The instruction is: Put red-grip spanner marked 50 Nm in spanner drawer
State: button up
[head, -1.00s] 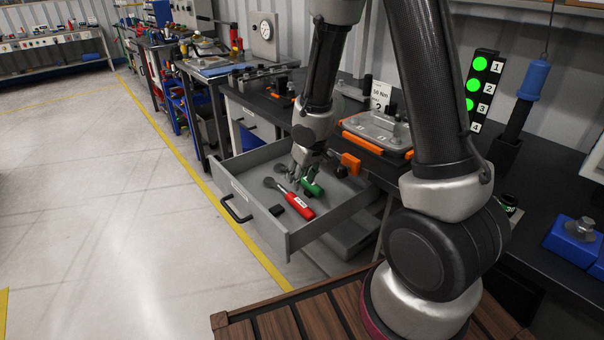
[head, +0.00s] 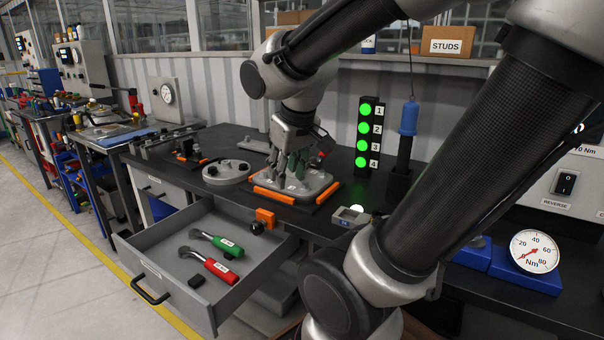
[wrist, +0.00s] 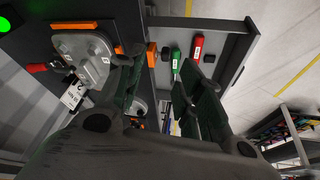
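A red-grip spanner (head: 215,270) with a white label, too small to read, lies in the open grey drawer (head: 160,268). A green-grip spanner (head: 217,243) lies just behind it. Both grips also show in the wrist view, red (wrist: 198,48) and green (wrist: 175,62). My gripper (head: 292,165) is well above the drawer's level, over the grey cover plate (head: 310,185) on the bench. Its fingers are apart and seem empty in the wrist view (wrist: 162,92). Another red handle (head: 326,150) shows partly hidden behind my gripper, and in the wrist view (wrist: 37,68) beside the plate.
A tag reading 2 (wrist: 72,95) stands by the plate. An orange block (head: 265,217) sits at the drawer's back edge. A round grey flange (head: 226,171) lies left of the plate. A green light column (head: 369,135) stands behind.

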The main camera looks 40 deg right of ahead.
jog(key=s+a+r+y, duration=0.1)
jog(key=s+r, duration=0.1)
jog(key=s, duration=0.5)
jog(key=shift+a, duration=0.2)
jog(key=shift+r, duration=0.1)
dwell(0.7)
